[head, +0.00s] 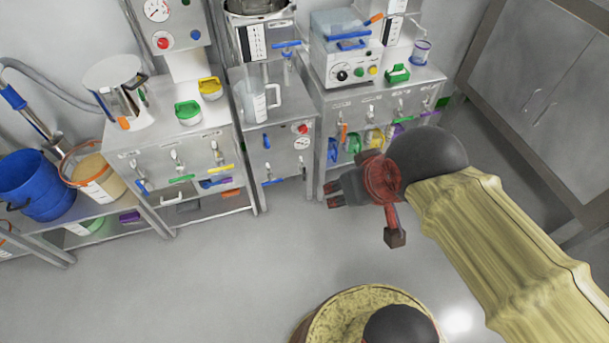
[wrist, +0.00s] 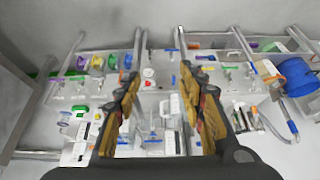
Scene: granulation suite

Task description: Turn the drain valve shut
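No valve is labelled readably as the drain valve. A blue lever (head: 287,44) sits on a short upright fitting below the steel pot of the middle unit, above the cabinet top; it looks roughly crosswise. Several small taps also line the cabinet fronts, among them one on the left cabinet (head: 177,158) and one on the right cabinet (head: 369,111). My gripper (head: 331,196) is in front of the middle and right cabinets, apart from them, its fingers pointing left. In the wrist view my gripper (wrist: 160,72) is open and empty, with a wide gap between its fingers.
A clear jug (head: 256,101) stands on the middle cabinet. A red button (head: 303,128) and gauge are on its front. A blue bucket (head: 38,186) and an orange-rimmed bucket (head: 93,172) stand at left. The grey floor (head: 220,270) between is clear.

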